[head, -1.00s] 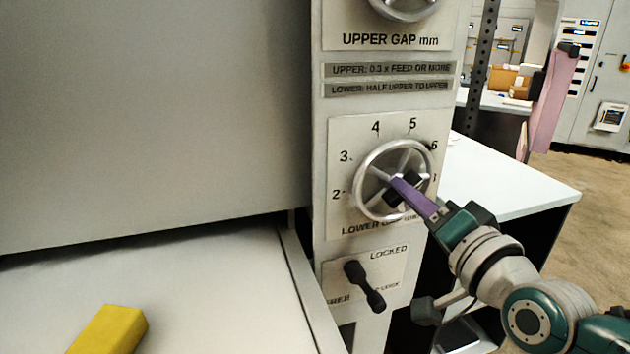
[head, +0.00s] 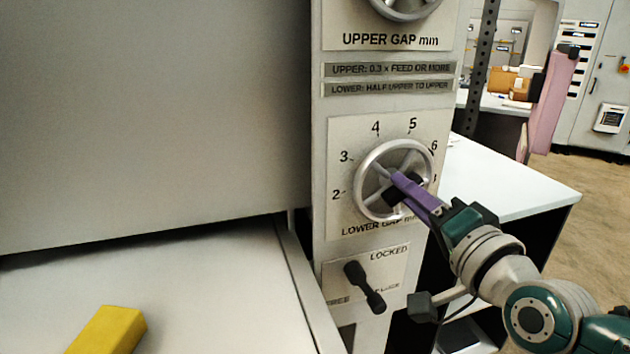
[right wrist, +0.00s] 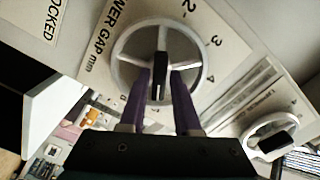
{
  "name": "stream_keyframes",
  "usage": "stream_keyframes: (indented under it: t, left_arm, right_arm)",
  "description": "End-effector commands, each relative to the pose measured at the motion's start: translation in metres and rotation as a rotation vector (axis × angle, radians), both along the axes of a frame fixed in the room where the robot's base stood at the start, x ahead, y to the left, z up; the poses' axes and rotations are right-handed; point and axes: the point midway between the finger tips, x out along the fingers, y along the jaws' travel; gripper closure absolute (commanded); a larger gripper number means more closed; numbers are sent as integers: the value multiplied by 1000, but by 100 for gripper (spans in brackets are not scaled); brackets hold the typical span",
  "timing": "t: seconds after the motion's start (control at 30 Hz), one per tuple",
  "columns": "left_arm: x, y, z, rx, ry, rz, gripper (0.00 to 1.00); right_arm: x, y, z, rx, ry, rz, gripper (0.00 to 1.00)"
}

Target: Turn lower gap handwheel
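The lower gap handwheel (head: 361,190) is a silver spoked wheel on a white dial plate marked "LOWER GAP mm". It also shows in the right wrist view (right wrist: 118,72), with a black bar across its hub. My right gripper (head: 396,182) reaches it from the lower right with purple fingers. In the right wrist view the gripper (right wrist: 159,78) is open, one finger on each side of the black bar. Narrow gaps seem to show between bar and fingers; contact is hard to tell. Part of the wheel and numbers is hidden behind the gripper. My left gripper is not in view.
The upper gap handwheel (head: 405,8) is above, partly cut off. A black locking lever (head: 365,286) sits below the lower dial. A yellow block (head: 108,330) lies on the pale bed at lower left. A white table (head: 500,185) stands behind my right arm.

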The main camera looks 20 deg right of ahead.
Motion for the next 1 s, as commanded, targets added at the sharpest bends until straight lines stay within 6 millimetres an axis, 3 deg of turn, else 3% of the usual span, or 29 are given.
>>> stream_keyframes:
  t: [0.17, 0.47, 1.0]
  left_arm:
    - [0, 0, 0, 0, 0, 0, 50]
    - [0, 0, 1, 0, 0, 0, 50]
    - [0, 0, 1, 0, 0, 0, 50]
  right_arm:
    - [0, 0, -1, 0, 1, 0, 50]
    - [-5, 0, -2, 0, 4, 0, 50]
    - [-90, 6, -2, -1, 5, 0, 50]
